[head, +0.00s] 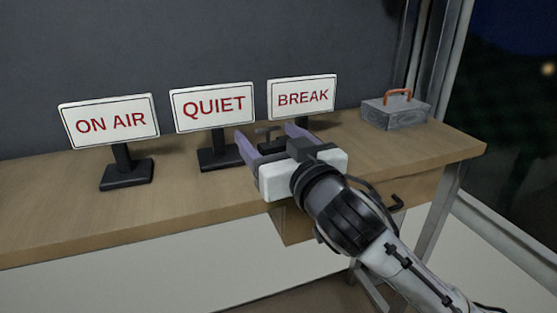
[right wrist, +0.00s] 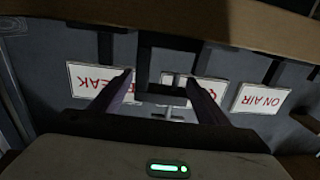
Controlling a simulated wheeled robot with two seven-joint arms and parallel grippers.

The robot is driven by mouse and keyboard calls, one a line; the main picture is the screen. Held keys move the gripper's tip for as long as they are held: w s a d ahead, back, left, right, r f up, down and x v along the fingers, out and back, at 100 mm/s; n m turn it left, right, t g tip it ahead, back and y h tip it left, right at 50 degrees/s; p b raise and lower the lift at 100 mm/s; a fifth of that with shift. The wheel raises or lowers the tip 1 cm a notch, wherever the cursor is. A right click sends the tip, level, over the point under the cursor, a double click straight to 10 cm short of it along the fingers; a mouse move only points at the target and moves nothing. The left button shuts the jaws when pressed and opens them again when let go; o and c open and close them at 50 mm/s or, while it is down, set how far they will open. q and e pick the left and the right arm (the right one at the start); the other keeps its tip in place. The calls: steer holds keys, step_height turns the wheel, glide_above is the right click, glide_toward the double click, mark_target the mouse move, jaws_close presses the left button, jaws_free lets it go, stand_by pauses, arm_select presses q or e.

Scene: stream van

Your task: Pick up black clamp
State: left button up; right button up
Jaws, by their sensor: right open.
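I cannot tell whether either finger touches the clamp. Much of the clamp's lower part is hard to make out against the dark sign bases. My left gripper is not in view.
Three signs on black stands line the wooden table (head: 55,225): ON AIR (head: 110,120), QUIET (head: 213,104) and BREAK (head: 303,97). A grey metal box (head: 395,113) with an orange handle stands at the right. The table's front left is clear.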

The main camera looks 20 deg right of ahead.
steer(key=shift+w+a, duration=0.1)
steer(key=shift+w, duration=0.4)
steer(key=shift+r, duration=0.1)
steer(key=c, duration=1.4)
